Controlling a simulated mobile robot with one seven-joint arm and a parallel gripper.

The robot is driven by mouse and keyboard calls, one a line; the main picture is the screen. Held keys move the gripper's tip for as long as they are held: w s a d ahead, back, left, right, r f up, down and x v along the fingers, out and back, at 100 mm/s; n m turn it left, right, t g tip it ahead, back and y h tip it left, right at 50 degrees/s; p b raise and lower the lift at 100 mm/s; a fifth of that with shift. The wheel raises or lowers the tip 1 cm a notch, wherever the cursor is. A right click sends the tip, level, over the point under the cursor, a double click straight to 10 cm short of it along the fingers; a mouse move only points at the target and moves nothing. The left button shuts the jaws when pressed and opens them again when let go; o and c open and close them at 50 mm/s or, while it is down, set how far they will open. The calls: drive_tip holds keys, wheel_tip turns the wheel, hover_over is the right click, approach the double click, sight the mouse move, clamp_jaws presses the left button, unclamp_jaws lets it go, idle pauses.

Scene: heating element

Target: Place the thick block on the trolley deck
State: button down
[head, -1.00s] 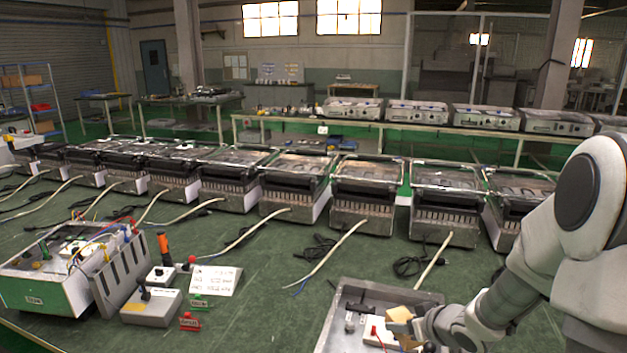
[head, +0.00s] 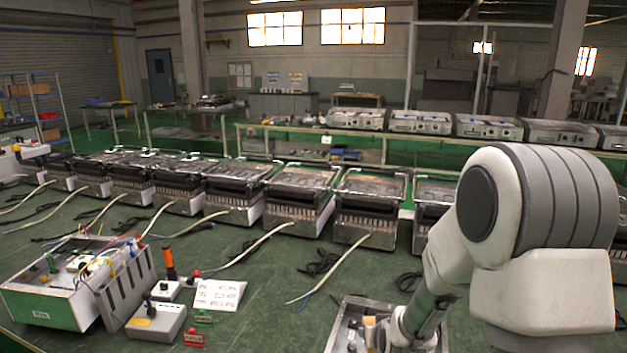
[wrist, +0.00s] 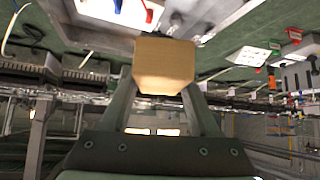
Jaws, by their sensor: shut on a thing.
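A tan thick block (wrist: 165,66) is held between the two fingers of my gripper (wrist: 162,95) in the wrist view. Its near face fills the space between the fingertips. In the head view a small tan part of the block (head: 369,321) shows just left of my wrist, over the open metal casing (head: 335,328). My gripper's fingers are mostly hidden there behind my arm and the frame's lower edge. I cannot make out a trolley deck in either view.
A row of heater units (head: 301,190) with loose cables stands along the bench behind the casing. At left are a wired test box (head: 45,305), a grey switch box (head: 155,322) and a white card (head: 220,293).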

drive_tip(key=s, duration=0.1)
drive_tip(key=s+r, duration=0.2)
drive_tip(key=s, duration=0.1)
drive_tip(key=shift+s, duration=0.1)
idle(0.5)
